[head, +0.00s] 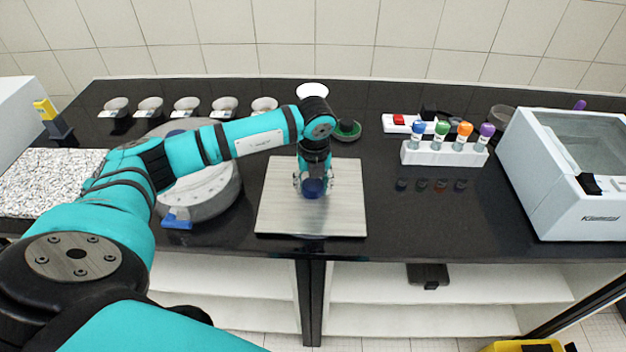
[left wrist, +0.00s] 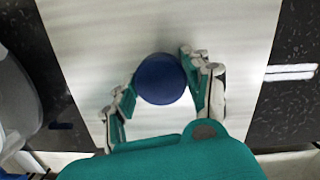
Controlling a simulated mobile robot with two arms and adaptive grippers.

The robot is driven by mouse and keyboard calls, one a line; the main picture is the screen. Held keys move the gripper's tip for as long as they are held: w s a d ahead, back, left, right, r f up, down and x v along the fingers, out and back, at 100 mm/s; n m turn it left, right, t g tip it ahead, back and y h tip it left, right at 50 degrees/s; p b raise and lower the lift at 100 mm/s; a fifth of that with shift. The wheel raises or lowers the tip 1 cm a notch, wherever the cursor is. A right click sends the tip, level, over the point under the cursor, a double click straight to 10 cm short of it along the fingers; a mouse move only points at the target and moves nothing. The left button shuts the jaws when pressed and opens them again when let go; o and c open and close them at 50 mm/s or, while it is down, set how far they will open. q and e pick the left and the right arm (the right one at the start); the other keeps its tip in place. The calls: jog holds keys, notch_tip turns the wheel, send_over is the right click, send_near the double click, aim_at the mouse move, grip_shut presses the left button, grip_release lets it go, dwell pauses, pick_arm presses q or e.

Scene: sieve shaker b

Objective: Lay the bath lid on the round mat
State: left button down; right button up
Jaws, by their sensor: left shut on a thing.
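The bath lid (head: 275,212) appears as a flat, pale square plate with a round blue knob (head: 313,188) at its middle. It lies level over the dark counter near the front edge. I cannot tell whether it touches the surface below. My left gripper (head: 313,183) points down and is shut on the knob. In the left wrist view, its fingers (left wrist: 160,92) stand on both sides of the blue knob (left wrist: 160,78), with the pale lid (left wrist: 110,30) around it. No round mat shows clearly. What lies under the lid is hidden. My right gripper is out of view.
A white bath-like box (head: 570,205) stands at the right. A white rack (head: 445,154) with colour-capped tubes stands left of it. A large round grey device (head: 215,195) sits left of the lid. Small dishes line the back. Bare counter (head: 425,215) lies right of the lid.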

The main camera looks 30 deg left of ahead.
aim_at(314, 188)
pick_arm(q)
jog(key=shift+f, duration=0.15)
jog(key=c, duration=0.7)
grip_release()
jog(key=shift+f, duration=0.1)
jog(key=shift+o, duration=0.7)
jog(key=shift+r, duration=0.2)
notch_tip(314, 188, up, 12)
jog(key=s+d+b, duration=0.1)
jog(key=b, duration=0.2)
jog(key=shift+f, duration=0.15)
